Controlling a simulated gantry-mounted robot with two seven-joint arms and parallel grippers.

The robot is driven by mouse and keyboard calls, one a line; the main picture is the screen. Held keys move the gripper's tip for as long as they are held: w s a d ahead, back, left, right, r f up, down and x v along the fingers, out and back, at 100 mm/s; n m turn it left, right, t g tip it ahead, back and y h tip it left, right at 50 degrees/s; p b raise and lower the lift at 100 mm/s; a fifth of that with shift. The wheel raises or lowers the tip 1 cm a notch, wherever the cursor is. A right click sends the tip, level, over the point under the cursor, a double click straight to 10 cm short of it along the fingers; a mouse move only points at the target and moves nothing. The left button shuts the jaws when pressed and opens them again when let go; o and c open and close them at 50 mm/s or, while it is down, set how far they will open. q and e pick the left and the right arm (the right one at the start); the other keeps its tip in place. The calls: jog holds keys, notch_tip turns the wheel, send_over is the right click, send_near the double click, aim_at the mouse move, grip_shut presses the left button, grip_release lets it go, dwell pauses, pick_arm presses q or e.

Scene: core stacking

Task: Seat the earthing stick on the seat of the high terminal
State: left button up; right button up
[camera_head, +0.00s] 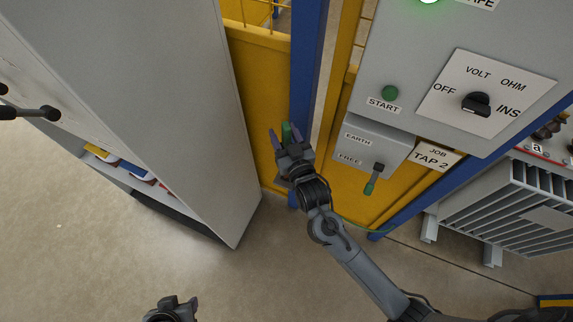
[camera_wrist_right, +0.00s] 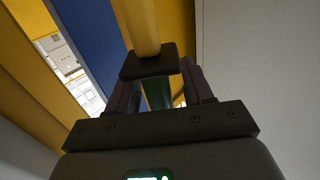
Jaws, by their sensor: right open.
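The earthing stick shows in the right wrist view as a yellow rod (camera_wrist_right: 141,25) with a black block (camera_wrist_right: 150,63) and a green part (camera_wrist_right: 157,95) below it. My right gripper (camera_head: 286,136) is open, its two fingers on either side of the green part, by the blue post. In the head view only a bit of green (camera_head: 287,131) shows between the fingers; the rest is hidden. I cannot tell whether the fingers touch it. A dark part of my left arm, perhaps its gripper (camera_head: 172,306), shows at the bottom edge. I cannot make out the high terminal's seat.
A grey cabinet (camera_head: 165,95) stands left of the right gripper. A control panel (camera_head: 395,60) and an EARTH/FREE lever box (camera_head: 370,143) are to its right. A finned grey unit (camera_head: 510,205) marked "a" stands at far right. A thin green cable (camera_head: 355,224) runs low behind my arm.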

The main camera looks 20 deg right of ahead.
grip_shut()
jog(key=shift+r, duration=0.1)
dwell(1.2)
